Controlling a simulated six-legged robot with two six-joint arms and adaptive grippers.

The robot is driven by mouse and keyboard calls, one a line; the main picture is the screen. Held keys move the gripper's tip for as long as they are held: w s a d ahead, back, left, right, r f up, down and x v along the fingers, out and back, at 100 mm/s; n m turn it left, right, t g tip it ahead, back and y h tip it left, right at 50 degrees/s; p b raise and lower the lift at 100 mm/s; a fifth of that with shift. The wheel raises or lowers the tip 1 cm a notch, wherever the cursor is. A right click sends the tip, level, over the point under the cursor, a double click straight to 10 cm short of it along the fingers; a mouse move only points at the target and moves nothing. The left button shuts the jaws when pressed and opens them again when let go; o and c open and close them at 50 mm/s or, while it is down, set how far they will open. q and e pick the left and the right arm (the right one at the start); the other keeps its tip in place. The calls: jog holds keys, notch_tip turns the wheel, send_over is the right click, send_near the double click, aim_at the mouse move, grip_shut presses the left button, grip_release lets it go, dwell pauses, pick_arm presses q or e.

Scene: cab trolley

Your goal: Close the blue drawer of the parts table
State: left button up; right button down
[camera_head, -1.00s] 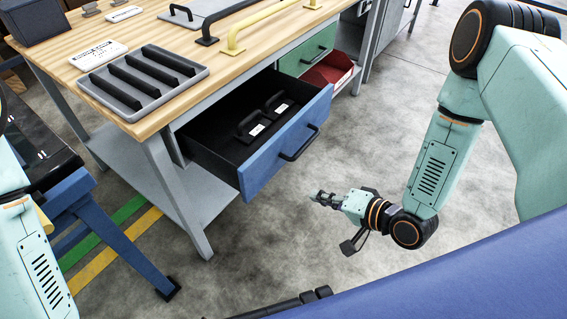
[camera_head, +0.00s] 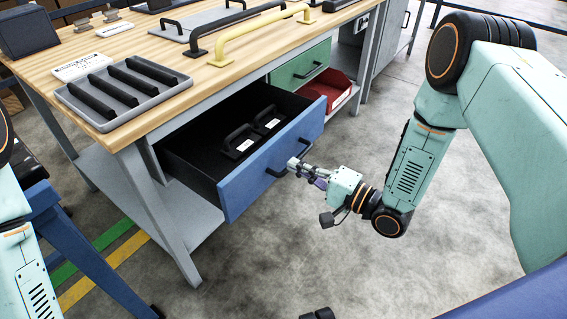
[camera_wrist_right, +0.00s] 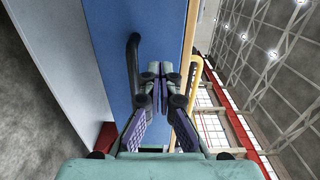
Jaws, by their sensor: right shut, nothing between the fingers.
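The blue drawer (camera_head: 270,163) of the parts table (camera_head: 125,137) stands pulled out, with two black handle parts (camera_head: 243,141) lying inside. Its front has a black bar handle (camera_head: 291,158). My right gripper (camera_head: 296,163) is shut and empty, with its fingertips right at the drawer front beside the handle; I cannot tell whether they touch. In the right wrist view, the closed fingertips (camera_wrist_right: 159,70) point at the blue front (camera_wrist_right: 118,75), just right of the black handle (camera_wrist_right: 133,62). Only part of my left arm shows in the head view; its gripper is out of view.
A green drawer (camera_head: 301,66) and a red bin (camera_head: 328,92) sit farther along the table. The tabletop holds a grey tray (camera_head: 122,117) with black bars and a yellow handle (camera_head: 262,36). Concrete floor in front of the drawer is open. A blue stand (camera_head: 85,255) is at left.

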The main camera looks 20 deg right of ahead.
aim_at(273, 154)
jog(key=b+x, duration=0.1)
jog(key=x, duration=0.2)
jog(key=shift+w, duration=0.15)
jog(key=shift+w+a+r, duration=0.1)
jog(key=shift+w+a, duration=0.3)
jog(key=shift+w, duration=0.1)
